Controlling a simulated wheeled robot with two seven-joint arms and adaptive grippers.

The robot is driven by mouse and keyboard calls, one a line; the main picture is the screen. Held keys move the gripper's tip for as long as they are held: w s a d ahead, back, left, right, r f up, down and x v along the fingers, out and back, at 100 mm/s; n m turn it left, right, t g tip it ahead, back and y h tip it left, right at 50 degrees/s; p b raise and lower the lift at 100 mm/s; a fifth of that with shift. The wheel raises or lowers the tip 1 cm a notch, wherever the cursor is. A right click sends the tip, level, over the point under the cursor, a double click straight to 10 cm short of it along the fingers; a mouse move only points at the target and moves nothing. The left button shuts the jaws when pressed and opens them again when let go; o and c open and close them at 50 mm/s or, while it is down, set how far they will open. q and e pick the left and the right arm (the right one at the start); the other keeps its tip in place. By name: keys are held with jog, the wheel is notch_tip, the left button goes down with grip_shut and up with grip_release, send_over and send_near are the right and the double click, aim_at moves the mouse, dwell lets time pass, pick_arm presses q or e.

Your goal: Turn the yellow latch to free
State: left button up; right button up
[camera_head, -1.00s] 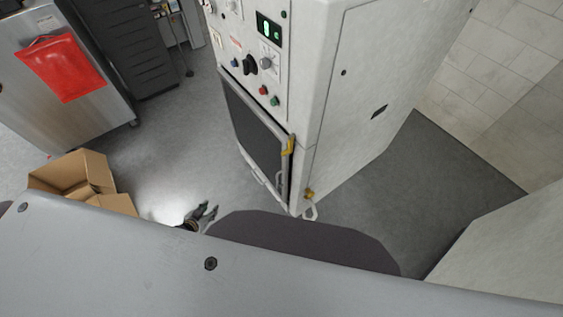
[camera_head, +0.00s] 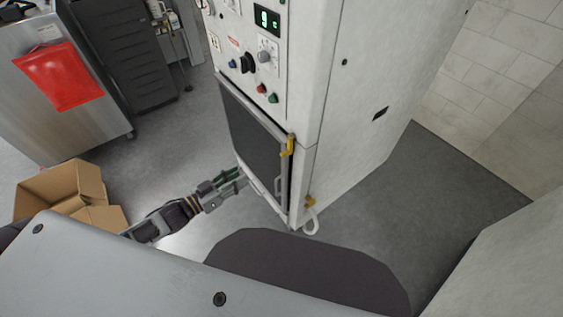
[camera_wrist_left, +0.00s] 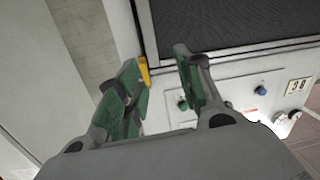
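The yellow latch (camera_head: 288,146) sits at the upper right corner of the dark door (camera_head: 253,134) on the white washer cabinet. In the left wrist view the yellow latch (camera_wrist_left: 143,72) shows just beyond the left-hand finger and is partly hidden by it. My left gripper (camera_head: 243,177) is in front of the lower left part of the door, left of and below the latch in the head view. In the left wrist view my left gripper (camera_wrist_left: 160,65) is open, with nothing between its green-padded fingers. My right gripper is not in view.
A second yellow piece (camera_head: 310,202) with a white loop is at the cabinet's lower corner. A door handle (camera_head: 279,186) stands out below the latch. The control panel (camera_head: 250,45) has knobs and buttons. An open cardboard box (camera_head: 50,190) is at the left. Floor right of the cabinet is clear.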

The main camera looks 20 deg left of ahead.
pick_arm(q)
jog(key=shift+m+h, duration=0.3)
jog(key=shift+h, duration=0.5)
jog(key=d+r, duration=0.1)
jog(key=s+d+r, duration=0.1)
jog(key=d+r, duration=0.1)
jog(key=shift+d+b, duration=0.2)
jog(key=shift+b, duration=0.1)
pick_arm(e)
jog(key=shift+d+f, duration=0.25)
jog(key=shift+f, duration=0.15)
pick_arm(q)
jog(key=shift+w+d, duration=0.1)
jog(key=shift+w, duration=0.1)
jog(key=b, duration=0.1)
send_near(281, 155)
jog(key=shift+x, duration=2.85)
jog(key=shift+b+x, duration=0.3)
jog(key=shift+x, duration=1)
jog(key=shift+w+d+f, duration=0.15)
jog(key=shift+w+d, duration=0.05)
jog(key=shift+w, duration=0.1)
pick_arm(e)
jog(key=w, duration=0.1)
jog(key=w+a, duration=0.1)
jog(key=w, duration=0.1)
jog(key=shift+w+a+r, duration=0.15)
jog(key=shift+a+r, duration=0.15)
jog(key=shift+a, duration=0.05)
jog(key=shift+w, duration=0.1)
